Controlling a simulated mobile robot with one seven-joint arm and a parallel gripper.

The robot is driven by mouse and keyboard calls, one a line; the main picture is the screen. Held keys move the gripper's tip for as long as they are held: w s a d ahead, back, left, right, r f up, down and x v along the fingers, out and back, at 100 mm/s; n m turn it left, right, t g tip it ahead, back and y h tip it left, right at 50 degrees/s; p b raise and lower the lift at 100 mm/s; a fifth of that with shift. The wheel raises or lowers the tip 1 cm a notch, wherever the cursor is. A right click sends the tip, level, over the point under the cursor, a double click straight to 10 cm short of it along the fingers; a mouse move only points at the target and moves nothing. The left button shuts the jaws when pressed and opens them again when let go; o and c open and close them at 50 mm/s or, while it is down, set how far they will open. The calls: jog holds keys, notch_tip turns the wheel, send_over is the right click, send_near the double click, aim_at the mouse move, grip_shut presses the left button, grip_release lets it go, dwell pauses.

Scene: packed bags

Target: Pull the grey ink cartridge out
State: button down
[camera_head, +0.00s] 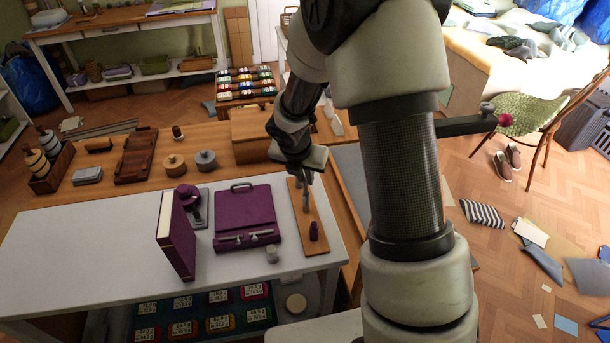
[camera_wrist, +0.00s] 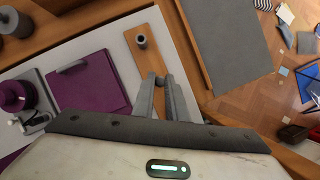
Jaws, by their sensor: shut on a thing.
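My gripper (camera_head: 306,206) is over the narrow wooden board (camera_head: 321,247) on the white table. In the wrist view, its two grey fingers (camera_wrist: 160,84) are shut on a small dark grey piece (camera_wrist: 159,80), which I take to be the grey ink cartridge. The fingers hide most of it, and I cannot tell whether it is clear of the board (camera_wrist: 122,33). A grey round piece with a dark centre (camera_wrist: 141,41) stands at the board's far end. A purple cartridge (camera_head: 314,232) stands at its near end.
A purple case (camera_head: 245,215) lies left of the board, with a purple stamp (camera_head: 189,198) and an upright purple book (camera_head: 175,236) beyond it. A small grey cylinder (camera_head: 272,253) stands near the case. The white table (camera_head: 80,250) is clear at the left.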

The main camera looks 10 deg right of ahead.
jog(key=shift+r+p, duration=1.15)
jog(key=shift+r, duration=0.15)
